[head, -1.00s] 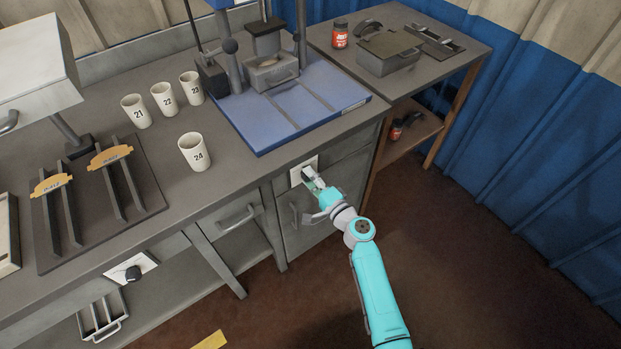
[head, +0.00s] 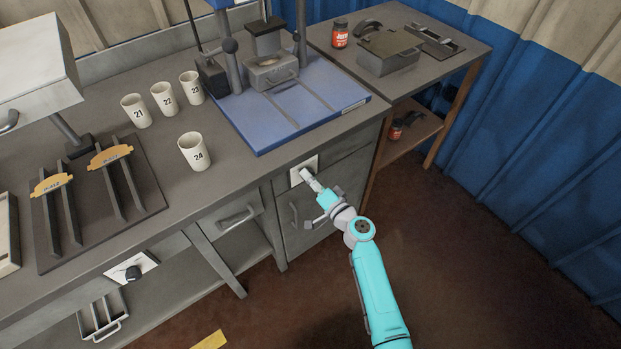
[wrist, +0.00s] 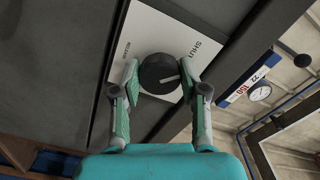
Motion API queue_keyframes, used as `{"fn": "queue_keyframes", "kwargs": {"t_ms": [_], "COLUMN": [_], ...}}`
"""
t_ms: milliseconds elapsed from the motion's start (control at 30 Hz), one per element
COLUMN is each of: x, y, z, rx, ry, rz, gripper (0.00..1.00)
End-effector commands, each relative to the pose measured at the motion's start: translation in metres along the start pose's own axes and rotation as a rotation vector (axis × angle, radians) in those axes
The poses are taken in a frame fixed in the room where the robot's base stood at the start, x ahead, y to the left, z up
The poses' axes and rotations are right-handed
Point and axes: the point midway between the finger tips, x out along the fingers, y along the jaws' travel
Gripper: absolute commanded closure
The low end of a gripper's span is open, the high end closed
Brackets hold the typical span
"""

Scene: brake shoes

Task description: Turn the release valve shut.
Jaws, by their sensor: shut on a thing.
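The release valve is a round black knob (wrist: 159,74) with a white pointer line, on a white plate (wrist: 155,25). In the wrist view the plate reads "SHUT" at upper right and small text, apparently "RELEASE", at left. The pointer line points right, slightly below the "SHUT" lettering. My gripper (wrist: 158,70) is shut on the knob, one finger on each side. In the head view my gripper (head: 313,183) reaches the white plate (head: 296,178) on the bench front, below the blue press base; the knob is mostly hidden there.
A drawer handle (head: 295,215) is close beside my gripper. Numbered cups, including cup 24 (head: 194,152), stand on the bench. A side table (head: 440,75) is at right. Floor at right is clear.

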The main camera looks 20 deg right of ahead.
Motion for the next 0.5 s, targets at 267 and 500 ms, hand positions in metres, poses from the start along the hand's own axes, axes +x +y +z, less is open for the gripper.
{"fn": "queue_keyframes", "kwargs": {"t_ms": [267,500], "x": [-0.0007,-0.0005], "y": [0.0014,0.0010], "z": [0.0012,0.0009], "rx": [-0.003,-0.002], "ry": [-0.002,-0.001], "rz": [0.002,0.002], "gripper": [0.92,0.32]}}
